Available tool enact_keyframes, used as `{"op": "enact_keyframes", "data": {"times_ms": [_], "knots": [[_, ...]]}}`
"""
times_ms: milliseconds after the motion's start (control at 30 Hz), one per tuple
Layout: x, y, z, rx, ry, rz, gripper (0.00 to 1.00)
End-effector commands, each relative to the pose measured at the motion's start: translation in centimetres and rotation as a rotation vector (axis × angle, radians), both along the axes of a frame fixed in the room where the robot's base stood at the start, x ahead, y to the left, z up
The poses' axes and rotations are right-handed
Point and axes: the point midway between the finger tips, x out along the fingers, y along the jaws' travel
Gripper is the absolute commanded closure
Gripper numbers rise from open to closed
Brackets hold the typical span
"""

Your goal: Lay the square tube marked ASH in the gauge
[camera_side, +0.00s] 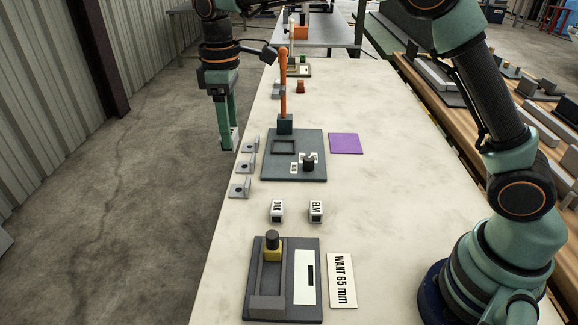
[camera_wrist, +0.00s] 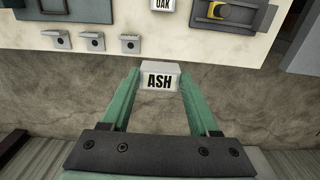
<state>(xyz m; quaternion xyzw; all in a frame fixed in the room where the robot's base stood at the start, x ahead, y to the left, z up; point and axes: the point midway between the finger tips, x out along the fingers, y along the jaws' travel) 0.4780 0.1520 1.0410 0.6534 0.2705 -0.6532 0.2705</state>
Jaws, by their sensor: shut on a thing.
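The square tube marked ASH (camera_wrist: 159,80) is white with black letters and sits between the fingertips of my gripper (camera_wrist: 159,78). In the side view my gripper (camera_side: 229,142) points down at the table's left edge, shut on the pale tube (camera_side: 234,137), whose label cannot be read there. The dark fixture with a channel and a yellow block, which looks like the gauge (camera_side: 257,284), lies at the front of the table, well away from the gripper. It shows partly in the wrist view (camera_wrist: 246,15). Its channel holds no tube that I can see.
Tubes marked OAK (camera_side: 277,211) and ELM (camera_side: 316,211) stand behind the fixture. A "WANT 65 mm" card (camera_side: 341,281) lies beside it. Several grey brackets (camera_side: 240,189) line the left edge. A dark plate (camera_side: 309,171) with an orange post (camera_side: 283,88) and a purple square (camera_side: 346,143) are farther back.

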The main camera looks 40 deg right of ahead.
Motion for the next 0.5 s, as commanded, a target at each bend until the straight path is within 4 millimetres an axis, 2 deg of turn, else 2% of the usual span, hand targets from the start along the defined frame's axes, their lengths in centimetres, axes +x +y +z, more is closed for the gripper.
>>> {"op": "enact_keyframes", "data": {"times_ms": [167,300,500], "knots": [[-2.4,1.8,1.3,0.001,-0.002,0.006,0.93],[-6.6,4.0,2.1,0.001,-0.002,0.009,0.93],[-13.1,6.1,2.5,0.001,-0.003,0.007,0.93]]}}
